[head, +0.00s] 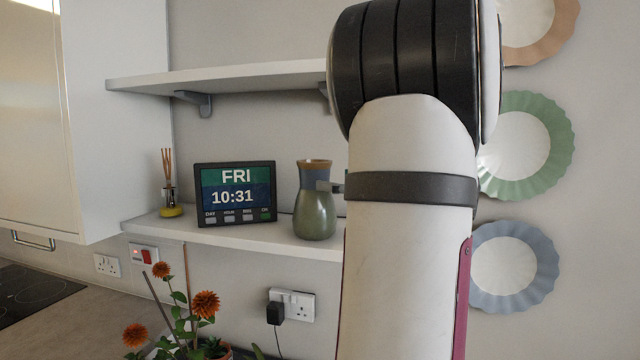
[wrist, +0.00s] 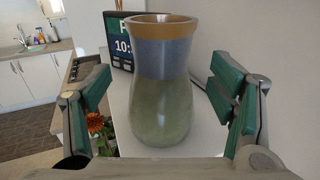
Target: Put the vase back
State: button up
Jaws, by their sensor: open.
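The vase (head: 315,212) has a green body, a blue-grey neck and a tan rim. It stands upright on the lower wall shelf (head: 270,238), to the right of the digital clock. In the wrist view the vase (wrist: 161,105) stands between the two fingers of my gripper (wrist: 160,108). The fingers are spread, with a visible gap on both sides of the vase. In the head view my arm hides the right part of the shelf and most of my gripper; only a small part shows at the vase's neck.
A clock (head: 235,194) reading FRI 10:31 and a reed diffuser (head: 170,190) share the lower shelf. An upper shelf (head: 220,76) is above. Orange flowers (head: 205,304) stand below, near wall sockets (head: 292,304). Plates (head: 512,268) hang on the right wall.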

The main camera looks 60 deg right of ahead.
jog(key=s, duration=0.5)
jog(key=w+a+f+n+g+y, duration=0.2)
jog(key=w+a+n+y, duration=0.15)
jog(key=a, duration=0.55)
jog(key=w+a+f+n+g+y, duration=0.25)
jog(key=a+n, duration=0.25)
jog(key=a, duration=0.3)
jog(key=w+a+f+n+g+y, duration=0.2)
jog(key=w+a+n, duration=0.2)
jog(key=a, duration=0.5)
jog(key=s+a+f+n+g+h, duration=0.2)
jog(key=a+n, duration=0.6)
jog(key=n, duration=0.4)
jog(key=s+a+f+n+g+h, duration=0.3)
jog(key=s+a+f+n, duration=0.4)
jog(key=n, duration=0.6)
jog(key=shift+s+a+f+g+h, duration=0.15)
jog(key=shift+s+a+g+h, duration=0.2)
jog(key=shift+a, duration=0.7)
jog(key=shift+w, duration=0.1)
